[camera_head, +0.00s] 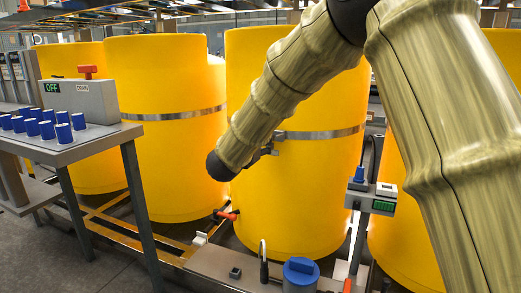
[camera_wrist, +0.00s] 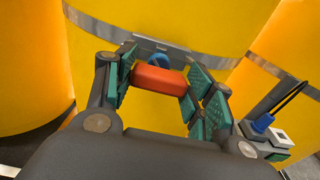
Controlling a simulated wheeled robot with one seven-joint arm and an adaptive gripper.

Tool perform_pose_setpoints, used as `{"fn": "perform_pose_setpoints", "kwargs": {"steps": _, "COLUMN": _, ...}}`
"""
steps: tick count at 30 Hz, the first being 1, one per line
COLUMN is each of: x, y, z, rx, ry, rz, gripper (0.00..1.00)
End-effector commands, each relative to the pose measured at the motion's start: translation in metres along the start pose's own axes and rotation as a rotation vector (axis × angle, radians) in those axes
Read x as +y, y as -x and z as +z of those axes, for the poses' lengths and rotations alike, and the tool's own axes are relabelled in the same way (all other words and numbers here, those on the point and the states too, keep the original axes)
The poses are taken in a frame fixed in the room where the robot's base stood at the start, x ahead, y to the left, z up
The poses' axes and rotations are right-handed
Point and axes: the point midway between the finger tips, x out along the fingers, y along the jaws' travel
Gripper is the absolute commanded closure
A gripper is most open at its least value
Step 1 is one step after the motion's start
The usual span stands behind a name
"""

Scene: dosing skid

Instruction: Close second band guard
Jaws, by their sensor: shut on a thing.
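A red handle (camera_wrist: 160,79) sits between the green-padded fingers of my gripper (camera_wrist: 161,73) in the wrist view, and the gripper is shut on it. Just behind the handle are a small blue part (camera_wrist: 185,64) and a grey metal plate on the metal band (camera_wrist: 205,59) of a yellow tank. In the head view the gripper (camera_head: 268,148) shows only partly beside my arm, at the band (camera_head: 335,133) on the middle yellow tank (camera_head: 300,190). The red handle is hidden there by my arm. I cannot tell whether the guard is open or closed.
Another banded yellow tank (camera_head: 165,165) stands to the left. A grey table (camera_head: 85,140) at the left bears several blue caps and a box reading OFF (camera_head: 80,98). A post-mounted meter (camera_head: 372,197) and a blue-topped device (camera_head: 300,272) stand near the middle tank.

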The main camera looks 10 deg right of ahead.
Motion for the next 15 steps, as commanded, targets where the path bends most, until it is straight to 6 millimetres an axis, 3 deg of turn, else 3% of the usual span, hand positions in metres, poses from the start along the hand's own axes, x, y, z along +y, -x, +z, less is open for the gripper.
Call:
{"fn": "perform_pose_setpoints", "kwargs": {"steps": 1, "x": -0.002, "y": -0.001, "z": -0.013, "rx": 0.011, "ry": 0.003, "rz": -0.004, "gripper": 0.90}}
{"fn": "perform_pose_setpoints", "kwargs": {"steps": 15, "x": -0.002, "y": -0.002, "z": -0.023, "rx": 0.013, "ry": 0.006, "rz": -0.002, "gripper": 0.90}}
